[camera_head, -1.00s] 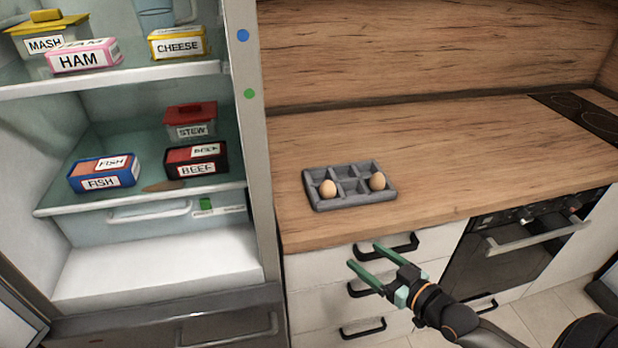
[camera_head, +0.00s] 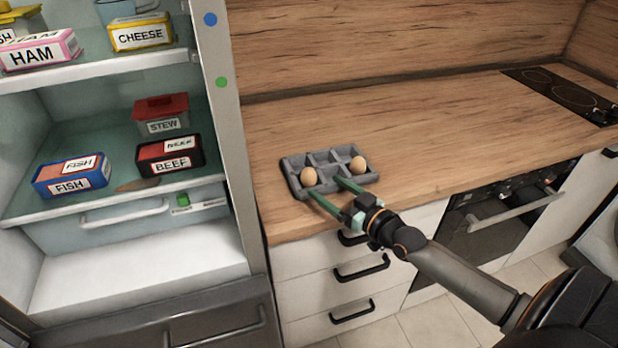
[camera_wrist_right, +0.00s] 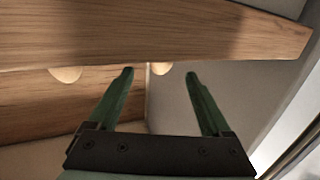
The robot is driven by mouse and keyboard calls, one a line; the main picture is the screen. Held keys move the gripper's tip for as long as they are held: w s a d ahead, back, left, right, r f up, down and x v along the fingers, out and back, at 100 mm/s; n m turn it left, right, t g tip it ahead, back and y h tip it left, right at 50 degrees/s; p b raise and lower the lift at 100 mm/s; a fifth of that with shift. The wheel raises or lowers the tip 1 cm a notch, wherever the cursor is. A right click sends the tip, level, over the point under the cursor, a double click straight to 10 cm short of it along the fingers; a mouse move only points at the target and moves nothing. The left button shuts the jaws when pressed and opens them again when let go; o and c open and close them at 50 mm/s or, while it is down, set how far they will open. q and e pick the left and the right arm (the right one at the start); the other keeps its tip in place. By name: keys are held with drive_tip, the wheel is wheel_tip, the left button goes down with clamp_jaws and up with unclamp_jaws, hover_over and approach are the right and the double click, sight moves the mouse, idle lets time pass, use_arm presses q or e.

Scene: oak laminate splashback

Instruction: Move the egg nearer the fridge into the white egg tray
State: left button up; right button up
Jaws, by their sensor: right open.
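The egg nearer the fridge (camera_head: 309,176) is light brown and sits upright in the front left cup of a grey egg tray (camera_head: 325,156) on the counter. A second egg (camera_head: 358,164) sits at the tray's right end. My right gripper (camera_head: 325,186) is open at the tray's front edge, its left fingertip just in front of the nearer egg; I cannot tell whether they touch. In the wrist view, the open fingers (camera_wrist_right: 160,75) have nothing between them, and two pale rounded shapes show beyond, partly hidden. No white egg tray is visible. My left gripper is out of view.
The open fridge (camera_head: 228,130) stands left of the counter, its shelves holding labelled boxes such as beef (camera_head: 169,155), fish (camera_head: 72,175) and cheese (camera_head: 140,33). The wooden counter (camera_head: 430,125) is clear right of the grey tray, up to a dark hob (camera_head: 565,95).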

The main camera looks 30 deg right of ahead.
sight(314, 178)
drive_tip(key=shift+w+a+f, duration=0.1)
drive_tip(key=shift+w+a, duration=0.15)
drive_tip(key=shift+w, duration=1)
drive_tip(key=shift+w+a+f, duration=0.1)
drive_tip(key=shift+w+a, duration=0.1)
drive_tip(key=shift+w, duration=1.05)
drive_tip(key=shift+r, duration=0.1)
clamp_jaws()
